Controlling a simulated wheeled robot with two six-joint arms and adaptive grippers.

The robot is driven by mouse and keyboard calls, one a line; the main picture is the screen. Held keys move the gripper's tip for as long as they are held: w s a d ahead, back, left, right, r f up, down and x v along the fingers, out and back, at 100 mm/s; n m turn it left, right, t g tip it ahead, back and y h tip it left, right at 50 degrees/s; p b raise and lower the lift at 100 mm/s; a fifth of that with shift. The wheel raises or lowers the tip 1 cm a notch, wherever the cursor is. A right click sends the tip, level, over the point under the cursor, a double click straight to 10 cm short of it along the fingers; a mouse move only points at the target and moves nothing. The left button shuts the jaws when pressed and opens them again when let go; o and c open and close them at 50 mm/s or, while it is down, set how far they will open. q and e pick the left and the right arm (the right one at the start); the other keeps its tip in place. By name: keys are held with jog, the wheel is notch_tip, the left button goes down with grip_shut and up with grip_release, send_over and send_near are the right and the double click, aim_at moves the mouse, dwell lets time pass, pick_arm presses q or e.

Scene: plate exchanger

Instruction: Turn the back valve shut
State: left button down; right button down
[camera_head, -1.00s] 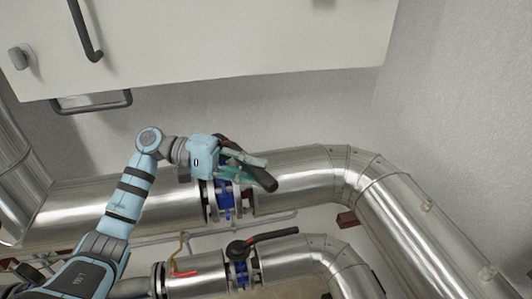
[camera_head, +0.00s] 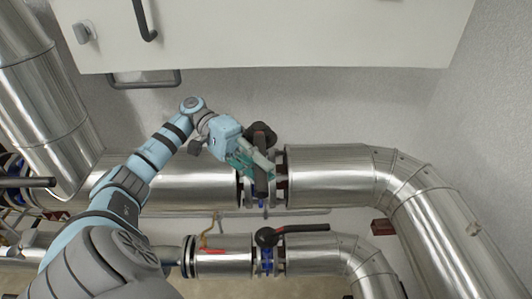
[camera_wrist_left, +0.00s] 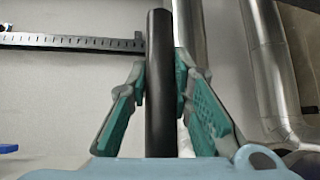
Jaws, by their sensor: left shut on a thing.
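The back valve sits on the farther, upper pipe, with blue flange parts showing beneath it. In the left wrist view the handle (camera_wrist_left: 160,80) stands upright as a black bar between the two fingers (camera_wrist_left: 160,95). The valve body is partly hidden by the gripper. My right gripper is not in view.
A white cabinet (camera_head: 300,35) with dark handles hangs above. A large bent pipe (camera_head: 415,210) runs down at the right.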

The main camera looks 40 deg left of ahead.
pick_arm(q)
jog(key=c, duration=1.5)
grip_release()
jog(key=shift+s, duration=0.1)
jog(key=shift+o, duration=0.3)
jog(key=shift+a, duration=0.2)
jog(key=shift+d, duration=0.1)
